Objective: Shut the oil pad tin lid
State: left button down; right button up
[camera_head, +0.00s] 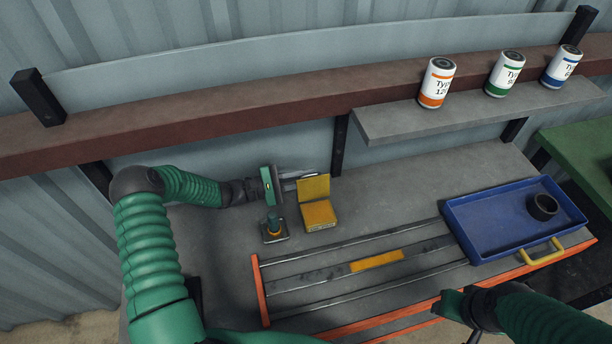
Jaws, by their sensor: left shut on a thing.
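The oil pad tin is yellow and stands on the grey bench in the middle; its body (318,214) shows a pale label on the front. Its lid (314,188) stands up, open, at the back of the body.
A small device with an orange ring (273,231) stands just left of the tin. A rail frame with an orange edge (262,290) lies in front. A blue tray (486,231) holding a black ring (542,207) is at the right. Three cans, one orange-banded (436,82), stand on the shelf above.

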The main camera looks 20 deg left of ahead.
aim_at(310, 180)
pick_arm(q)
jog(key=shift+w+a+r, duration=0.15)
jog(key=shift+w+r, duration=0.05)
jog(key=shift+r, duration=0.4)
jog(key=m, duration=0.2)
jog(key=s+d+r+m, duration=0.1)
jog(key=shift+s+m, duration=0.15)
jog(key=shift+m, duration=0.25)
jog(key=shift+s+d+r+m+b, duration=0.2)
jog(key=shift+s+d+m, duration=0.2)
jog(key=shift+m, duration=0.45)
jog(key=shift+s+d+r+m+b, duration=0.1)
jog(key=shift+s+d+m+b, duration=0.25)
jog(key=shift+m, duration=0.5)
jog(key=shift+s, duration=0.1)
